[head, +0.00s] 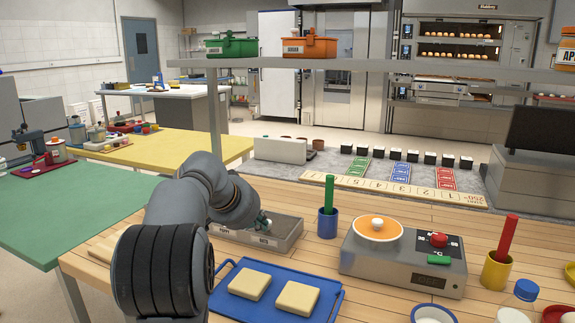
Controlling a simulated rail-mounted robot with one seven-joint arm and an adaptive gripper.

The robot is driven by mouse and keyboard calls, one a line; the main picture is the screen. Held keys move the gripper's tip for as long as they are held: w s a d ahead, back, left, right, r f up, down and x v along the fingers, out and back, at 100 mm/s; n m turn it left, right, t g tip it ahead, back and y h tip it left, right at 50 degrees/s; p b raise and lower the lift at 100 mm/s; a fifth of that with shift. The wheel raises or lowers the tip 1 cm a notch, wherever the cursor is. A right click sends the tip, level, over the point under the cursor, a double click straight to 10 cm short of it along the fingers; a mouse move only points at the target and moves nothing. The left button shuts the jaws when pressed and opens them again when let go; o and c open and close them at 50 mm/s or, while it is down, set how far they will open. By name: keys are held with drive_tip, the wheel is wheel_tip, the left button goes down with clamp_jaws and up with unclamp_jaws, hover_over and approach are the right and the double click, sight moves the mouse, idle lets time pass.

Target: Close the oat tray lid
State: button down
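A low grey tray box (290,241) stands on the wooden counter in the head view. Its front carries two small labels; the right one seems to read OATS and the left one POPPY. My arm reaches over the left part of the box and hides much of it. My gripper (264,222) is at the arm's far end, low over the oat side, mostly hidden behind the arm. Whether its fingers are open or shut does not show. A lid on the oat compartment cannot be made out clearly.
A blue tray (333,293) with two pale slabs lies in front of the box. A blue cup (327,223) with a green stick stands right of it, then a grey device (400,268) with an orange disc. A shelf (370,65) spans above.

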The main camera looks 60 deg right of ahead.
drive_tip(key=shift+a+f, duration=0.15)
drive_tip(key=shift+f, duration=0.1)
drive_tip(key=v, duration=1.2)
drive_tip(key=shift+r, duration=0.25)
drive_tip(key=x, duration=1.2)
drive_tip(key=shift+f, duration=0.1)
